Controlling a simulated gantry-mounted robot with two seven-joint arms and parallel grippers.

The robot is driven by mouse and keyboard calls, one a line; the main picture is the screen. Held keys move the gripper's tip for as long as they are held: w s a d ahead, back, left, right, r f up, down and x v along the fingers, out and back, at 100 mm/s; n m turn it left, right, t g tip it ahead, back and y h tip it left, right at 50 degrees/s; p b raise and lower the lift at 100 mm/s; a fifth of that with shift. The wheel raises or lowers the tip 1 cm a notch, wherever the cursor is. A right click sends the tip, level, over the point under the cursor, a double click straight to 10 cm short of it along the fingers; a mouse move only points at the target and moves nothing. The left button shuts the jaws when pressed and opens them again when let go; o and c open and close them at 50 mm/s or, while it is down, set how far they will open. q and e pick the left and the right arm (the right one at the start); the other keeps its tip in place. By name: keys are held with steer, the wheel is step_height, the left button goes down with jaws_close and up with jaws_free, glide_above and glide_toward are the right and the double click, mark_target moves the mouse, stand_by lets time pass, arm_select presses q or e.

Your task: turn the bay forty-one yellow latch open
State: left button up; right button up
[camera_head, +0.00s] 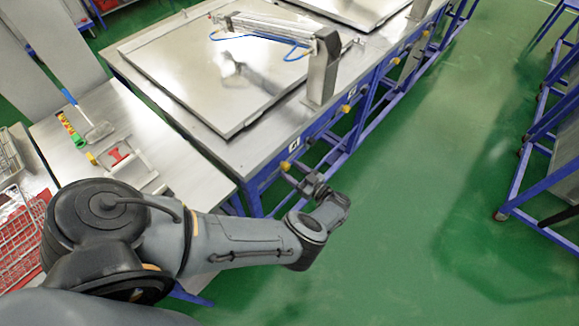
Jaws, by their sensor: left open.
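A yellow latch (285,166) sits on the blue front side of the steel table, just below a small white label (294,144) too small to read surely. My left gripper (299,178) is open, just right of and below this latch in the picture. Its fingers point toward the latch. I cannot tell whether they touch it, and they hold nothing that I can see. My left arm comes in from the lower left, past the near table corner. My right gripper is not in view.
The steel table (155,88) carries a large flat lid (185,75) with a pneumatic arm (265,25). More yellow latches (346,108) line its front. A side bench (185,165) holds tools. Blue racks (535,165) stand at right. The green floor (430,180) between is clear.

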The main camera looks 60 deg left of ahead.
arm_select(q)
steer(key=shift+x, duration=1.05)
steer(key=shift+c, duration=0.3)
steer(key=c, duration=1)
